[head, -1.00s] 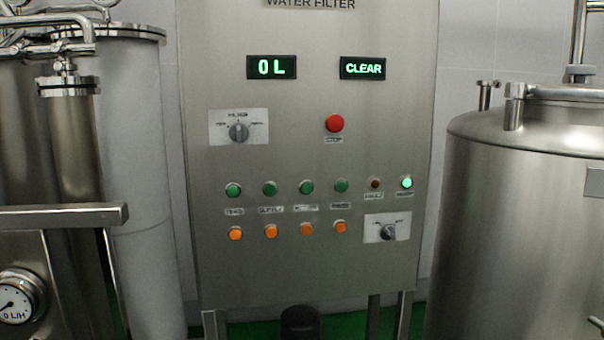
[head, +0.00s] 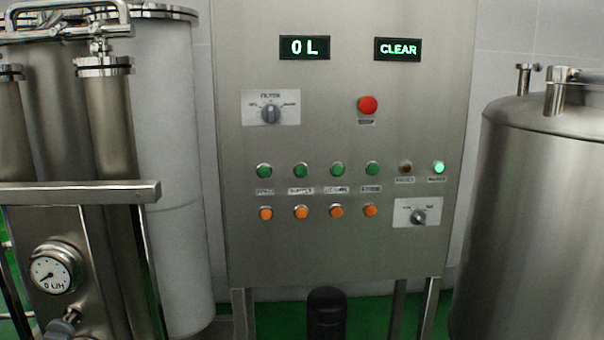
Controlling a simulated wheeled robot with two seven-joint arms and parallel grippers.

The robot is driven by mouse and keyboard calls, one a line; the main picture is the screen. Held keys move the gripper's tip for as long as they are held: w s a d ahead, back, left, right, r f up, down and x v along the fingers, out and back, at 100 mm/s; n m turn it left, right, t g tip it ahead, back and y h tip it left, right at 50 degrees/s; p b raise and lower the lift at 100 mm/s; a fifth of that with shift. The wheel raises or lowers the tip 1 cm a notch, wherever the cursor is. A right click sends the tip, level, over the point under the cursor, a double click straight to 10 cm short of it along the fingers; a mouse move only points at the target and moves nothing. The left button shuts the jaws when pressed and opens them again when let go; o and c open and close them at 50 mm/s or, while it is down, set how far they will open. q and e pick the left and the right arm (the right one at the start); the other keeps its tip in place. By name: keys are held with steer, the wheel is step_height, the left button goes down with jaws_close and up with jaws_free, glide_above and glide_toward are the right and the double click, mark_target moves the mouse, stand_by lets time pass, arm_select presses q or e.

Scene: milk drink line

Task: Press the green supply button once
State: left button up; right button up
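A steel control panel (head: 340,245) stands upright in the middle of the head view. It has a row of green buttons; the second from the left (head: 300,170) sits above a small label that seems to read SUPPLY, though the text is blurred. The other green buttons are at the far left (head: 264,170), third (head: 337,170) and fourth (head: 372,169) places. Orange buttons (head: 301,212) sit in a row below. The displays read "0 L" (head: 304,47) and "CLEAR" (head: 398,49). Neither of my grippers is in view.
A red stop button (head: 368,105), a filter knob (head: 270,114), a lower knob (head: 418,217) and a lit green lamp (head: 439,168) are also on the panel. Steel pipework with a gauge (head: 50,273) stands at the left. A steel tank (head: 545,230) stands at the right.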

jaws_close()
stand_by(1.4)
